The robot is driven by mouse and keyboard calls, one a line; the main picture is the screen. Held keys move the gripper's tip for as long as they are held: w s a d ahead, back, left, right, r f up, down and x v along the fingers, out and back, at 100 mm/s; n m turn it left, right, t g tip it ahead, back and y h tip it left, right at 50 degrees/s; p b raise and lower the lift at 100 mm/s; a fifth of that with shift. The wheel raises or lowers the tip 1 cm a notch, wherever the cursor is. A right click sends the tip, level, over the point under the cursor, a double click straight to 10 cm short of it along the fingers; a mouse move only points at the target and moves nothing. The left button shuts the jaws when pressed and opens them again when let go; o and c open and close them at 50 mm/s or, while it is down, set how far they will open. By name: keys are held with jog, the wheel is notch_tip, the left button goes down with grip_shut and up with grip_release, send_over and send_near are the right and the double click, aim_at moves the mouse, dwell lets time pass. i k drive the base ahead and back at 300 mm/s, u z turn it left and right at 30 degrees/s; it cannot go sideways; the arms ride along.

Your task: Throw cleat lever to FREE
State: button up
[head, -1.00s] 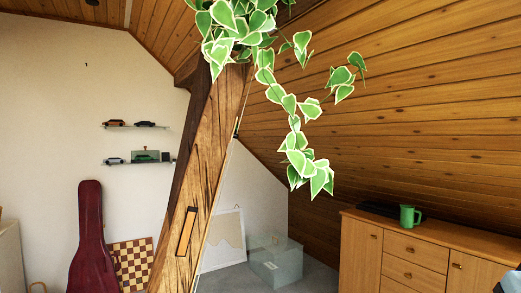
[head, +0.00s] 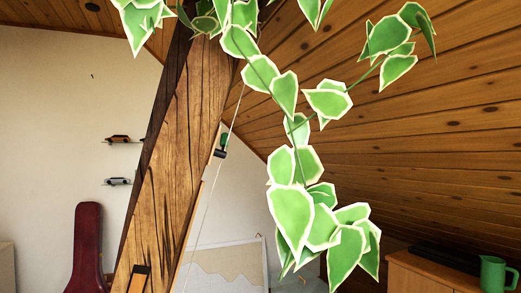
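A small dark fitting with a green part (head: 221,146) shows at the right edge of the slanted timber brace (head: 178,150) in the head view. It may be the cleat with its lever, but it is too small to read its setting or any FREE marking. A thin pale cord (head: 207,198) runs down at a slant close by the fitting. My gripper is not in view.
A trailing plant (head: 293,205) with white-edged leaves hangs in front, right of the brace and fitting. A wooden cabinet (head: 425,277) with a green mug (head: 493,273) stands at lower right. A red instrument case (head: 86,245) stands at left below shelved toy cars (head: 118,181).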

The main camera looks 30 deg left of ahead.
aim_at(220, 154)
jog(key=z, duration=0.1)
jog(key=i, duration=1.15)
jog(key=u, duration=2.25)
jog(key=i, duration=0.5)
jog(key=z, duration=0.1)
jog(key=k, duration=0.5)
jog(key=u, duration=0.15)
